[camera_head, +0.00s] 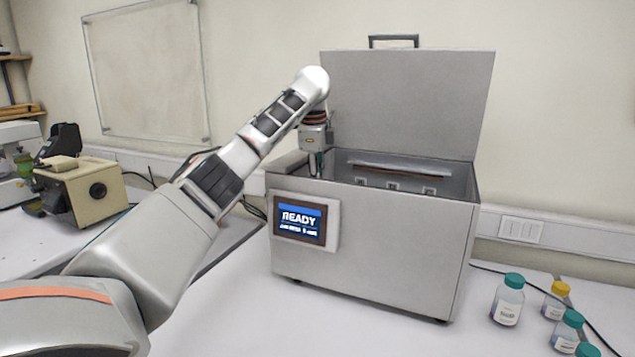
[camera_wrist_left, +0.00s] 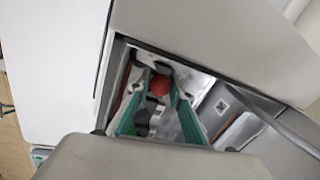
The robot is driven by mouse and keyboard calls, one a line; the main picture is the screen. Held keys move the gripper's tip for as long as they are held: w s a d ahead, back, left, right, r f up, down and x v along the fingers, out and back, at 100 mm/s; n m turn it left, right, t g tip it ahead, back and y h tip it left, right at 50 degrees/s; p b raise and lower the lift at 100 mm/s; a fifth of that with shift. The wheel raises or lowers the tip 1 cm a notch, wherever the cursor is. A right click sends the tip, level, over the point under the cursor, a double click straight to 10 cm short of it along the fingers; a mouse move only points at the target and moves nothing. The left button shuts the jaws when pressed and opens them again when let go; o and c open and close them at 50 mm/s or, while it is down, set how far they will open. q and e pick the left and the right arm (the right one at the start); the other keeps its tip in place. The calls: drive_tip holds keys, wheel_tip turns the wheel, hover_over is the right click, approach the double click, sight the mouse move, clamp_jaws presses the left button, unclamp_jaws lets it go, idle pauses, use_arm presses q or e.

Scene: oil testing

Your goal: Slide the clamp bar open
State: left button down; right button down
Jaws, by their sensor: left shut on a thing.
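A grey metal bath box (camera_head: 375,245) stands on the bench with its lid (camera_head: 405,105) raised. A reddish-brown bar (camera_head: 398,170), which looks like the clamp bar, runs across the inside near the back wall. My left gripper (camera_head: 316,168) points down into the box at its left end, partly hidden by the front rim. In the left wrist view, its teal fingers (camera_wrist_left: 160,78) close in around a rounded red part (camera_wrist_left: 160,88), apparently part of the clamp bar; the exact contact is hard to see. My right gripper is not in view.
Several capped bottles, one with a teal cap (camera_head: 508,300), stand at the right. A beige instrument (camera_head: 82,190) sits at the left. The bench in front is clear.

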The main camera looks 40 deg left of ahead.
use_arm(q)
drive_tip(key=c, duration=1.9)
unclamp_jaws()
drive_tip(key=shift+s+f, duration=0.15)
drive_tip(key=shift+f, duration=0.05)
drive_tip(key=shift+o, duration=0.6)
drive_tip(key=shift+s+r, duration=0.1)
drive_tip(key=shift+r, duration=0.15)
drive_tip(key=shift+r, duration=0.2)
wheel_tip(320, 180, up, 11)
drive_tip(key=s+d, duration=0.1)
drive_tip(key=s, duration=0.1)
drive_tip(key=shift+r, duration=0.15)
